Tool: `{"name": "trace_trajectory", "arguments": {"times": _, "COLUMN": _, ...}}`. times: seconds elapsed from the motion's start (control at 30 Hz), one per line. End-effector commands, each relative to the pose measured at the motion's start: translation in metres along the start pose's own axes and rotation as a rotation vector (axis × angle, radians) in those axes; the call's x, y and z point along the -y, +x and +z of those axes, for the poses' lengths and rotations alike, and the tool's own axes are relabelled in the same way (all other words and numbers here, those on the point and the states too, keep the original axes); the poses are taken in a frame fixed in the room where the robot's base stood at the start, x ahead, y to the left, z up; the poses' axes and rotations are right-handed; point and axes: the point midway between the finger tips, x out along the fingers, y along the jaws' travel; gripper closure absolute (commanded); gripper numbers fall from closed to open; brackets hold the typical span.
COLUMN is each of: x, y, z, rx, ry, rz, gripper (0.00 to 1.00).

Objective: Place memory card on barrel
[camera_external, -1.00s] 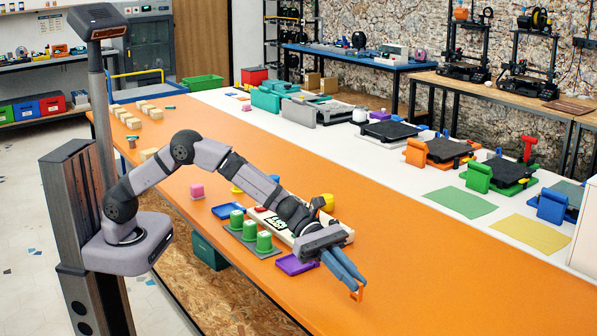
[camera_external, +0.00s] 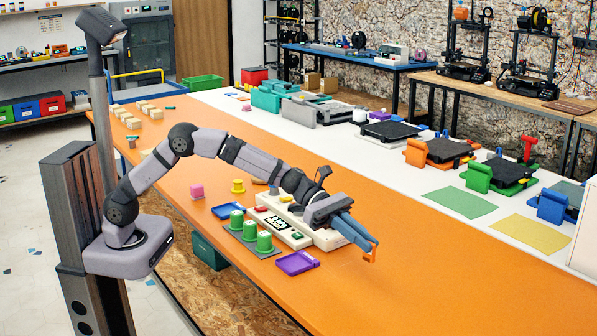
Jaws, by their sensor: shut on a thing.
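My gripper (camera_external: 366,241) reaches over the orange table, right of the white device, with its blue fingers pointing down and right. It is shut on a small orange piece (camera_external: 369,256), which I take for the memory card; it is small and its outline is hard to read against the orange table. The piece appears held above the tabletop. I cannot tell for sure which thing is the barrel. Green cylinders (camera_external: 264,242) stand in a row on a grey base, left of my gripper. A yellow spool-shaped thing (camera_external: 238,187) stands farther back.
A white device (camera_external: 275,224) with a display lies beside the green cylinders. Printers with coloured parts line the white strip. The orange tabletop right of my gripper is clear.

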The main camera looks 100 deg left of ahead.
Motion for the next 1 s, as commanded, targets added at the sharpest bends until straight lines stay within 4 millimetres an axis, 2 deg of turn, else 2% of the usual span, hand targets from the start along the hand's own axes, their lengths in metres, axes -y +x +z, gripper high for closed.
{"name": "trace_trajectory", "arguments": {"times": 0.03, "x": -0.023, "y": -0.015, "z": 0.003, "rx": 0.005, "ry": -0.005, "rz": 0.038, "gripper": 1.00}}
{"name": "trace_trajectory", "arguments": {"times": 0.2, "x": -0.085, "y": -0.069, "z": 0.015, "rx": 0.006, "ry": -0.038, "rz": 0.148, "gripper": 1.00}}
{"name": "trace_trajectory", "arguments": {"times": 0.37, "x": -0.135, "y": -0.129, "z": 0.022, "rx": 0.005, "ry": -0.072, "rz": 0.254, "gripper": 1.00}}
{"name": "trace_trajectory", "arguments": {"times": 0.5, "x": -0.171, "y": -0.188, "z": 0.024, "rx": 0.004, "ry": -0.102, "rz": 0.351, "gripper": 1.00}}
{"name": "trace_trajectory", "arguments": {"times": 0.7, "x": -0.209, "y": -0.271, "z": 0.018, "rx": 0.003, "ry": -0.153, "rz": 0.508, "gripper": 1.00}}
{"name": "trace_trajectory", "arguments": {"times": 0.9, "x": -0.231, "y": -0.341, "z": 0.002, "rx": 0.002, "ry": -0.211, "rz": 0.686, "gripper": 1.00}}
{"name": "trace_trajectory", "arguments": {"times": 1.0, "x": -0.234, "y": -0.352, "z": -0.015, "rx": -0.001, "ry": -0.240, "rz": 0.760, "gripper": 1.00}}
